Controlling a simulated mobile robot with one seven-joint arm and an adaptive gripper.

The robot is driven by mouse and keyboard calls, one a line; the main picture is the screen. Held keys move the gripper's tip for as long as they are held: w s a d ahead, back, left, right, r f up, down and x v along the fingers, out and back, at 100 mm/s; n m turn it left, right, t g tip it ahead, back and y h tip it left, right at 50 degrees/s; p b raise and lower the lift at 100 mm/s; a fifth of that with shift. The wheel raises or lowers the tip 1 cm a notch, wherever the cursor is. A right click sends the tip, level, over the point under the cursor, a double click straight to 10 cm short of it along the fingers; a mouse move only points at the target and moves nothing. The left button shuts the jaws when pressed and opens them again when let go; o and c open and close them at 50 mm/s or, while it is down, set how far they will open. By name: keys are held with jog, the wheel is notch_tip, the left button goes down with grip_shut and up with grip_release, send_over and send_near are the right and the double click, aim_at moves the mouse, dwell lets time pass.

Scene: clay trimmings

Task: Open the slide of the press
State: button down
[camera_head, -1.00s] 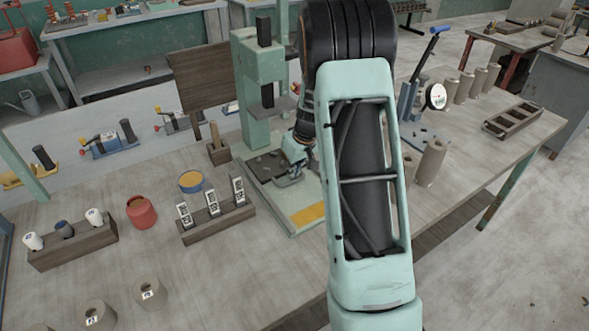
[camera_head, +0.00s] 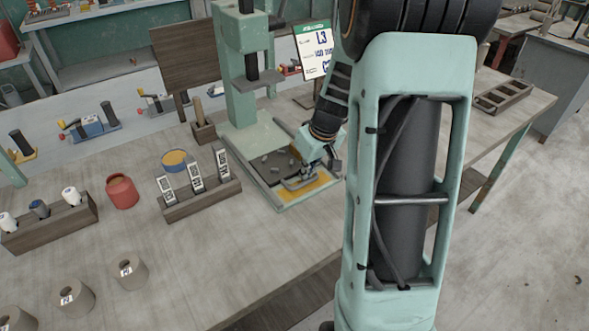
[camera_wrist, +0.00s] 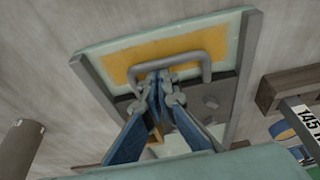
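The green press (camera_head: 240,95) stands on the table with its dark ram above a pale green base (camera_head: 262,190). Its dark slide (camera_head: 272,162), with grey clay bits on it, lies forward of the ram. The slide's grey U-shaped handle (camera_head: 290,185) is over the yellow patch (camera_head: 322,184) near the base's front edge. In the wrist view, the handle (camera_wrist: 190,62) crosses the yellow patch (camera_wrist: 170,48). My gripper (camera_wrist: 156,78) has its blue fingers close together at the handle's bar and appears shut on it. In the head view my gripper (camera_head: 312,170) is partly hidden by its own links.
Left of the press stand a wooden rack with label tags (camera_head: 205,200), a yellow-topped blue tin (camera_head: 174,160) and a red pot (camera_head: 122,190). A wooden block (camera_head: 203,132) is close behind. A sign (camera_head: 313,52) stands behind my arm.

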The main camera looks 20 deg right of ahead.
aim_at(312, 188)
jog(key=shift+s+d+b, duration=0.2)
jog(key=shift+s+b, duration=0.1)
jog(key=shift+s, duration=0.65)
jog(key=shift+s+d+b, duration=0.15)
jog(key=shift+s+b, duration=0.15)
jog(key=shift+s, duration=0.65)
jog(key=shift+r, duration=0.1)
